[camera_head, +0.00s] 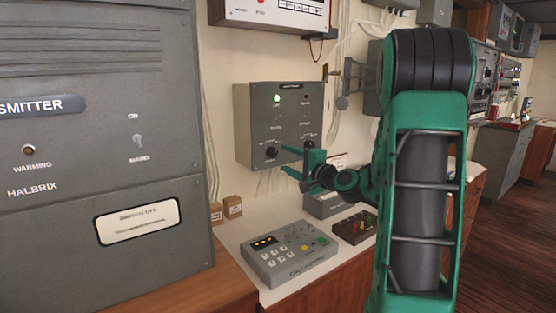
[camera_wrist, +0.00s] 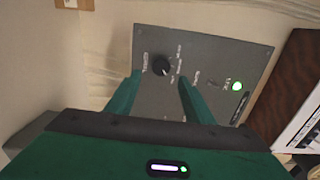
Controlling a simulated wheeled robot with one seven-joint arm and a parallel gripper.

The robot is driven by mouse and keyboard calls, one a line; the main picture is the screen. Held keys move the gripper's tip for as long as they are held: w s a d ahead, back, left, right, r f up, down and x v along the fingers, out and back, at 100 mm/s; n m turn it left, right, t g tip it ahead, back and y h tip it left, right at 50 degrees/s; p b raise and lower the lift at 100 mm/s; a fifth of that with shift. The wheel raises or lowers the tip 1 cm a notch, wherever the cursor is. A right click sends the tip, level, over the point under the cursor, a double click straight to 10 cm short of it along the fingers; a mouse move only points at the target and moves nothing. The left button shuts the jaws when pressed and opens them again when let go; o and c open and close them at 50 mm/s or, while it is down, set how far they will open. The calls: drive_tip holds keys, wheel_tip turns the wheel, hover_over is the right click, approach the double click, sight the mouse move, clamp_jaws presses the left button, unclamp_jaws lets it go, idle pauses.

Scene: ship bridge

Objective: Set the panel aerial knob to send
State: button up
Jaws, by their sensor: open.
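A grey wall panel (camera_head: 285,108) carries a black knob (camera_head: 270,151) at its lower left, under a lit green lamp (camera_head: 277,98). The same knob (camera_wrist: 160,65) shows in the wrist view, with a small pale mark and labels too small to read, so I cannot confirm its name or setting. My gripper (camera_head: 287,161) is open in front of the panel's lower part. In the wrist view my two green fingers (camera_wrist: 158,88) are spread to either side of the knob's line, with the knob just beyond their tips. I see no contact. A second dark knob (camera_head: 308,145) at lower right is partly hidden.
A grey button console (camera_head: 287,255) and a dark box with coloured levers (camera_head: 354,228) sit on the counter below. The tall transmitter cabinet (camera_head: 100,150) stands to the left. Small brown boxes (camera_head: 232,207) rest by the wall. Cables run down the wall.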

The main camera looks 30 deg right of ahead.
drive_tip(key=shift+s+d, duration=0.1)
drive_tip(key=shift+s, duration=2.15)
drive_tip(key=s+a+f+n+g+y, duration=0.2)
drive_tip(key=s+a+f+n+g, duration=0.55)
drive_tip(key=a+f, duration=0.3)
drive_tip(key=s+f+n+g+h, duration=0.1)
drive_tip(key=s+g, duration=0.4)
drive_tip(key=s, duration=0.9)
drive_tip(key=s+f+n+g+h, duration=0.1)
drive_tip(key=s+f+n+g, duration=0.2)
drive_tip(key=s, duration=1.1)
drive_tip(key=f+g, duration=0.1)
drive_tip(key=g, duration=0.1)
drive_tip(key=shift+s+g, duration=0.15)
drive_tip(key=shift+g, duration=0.2)
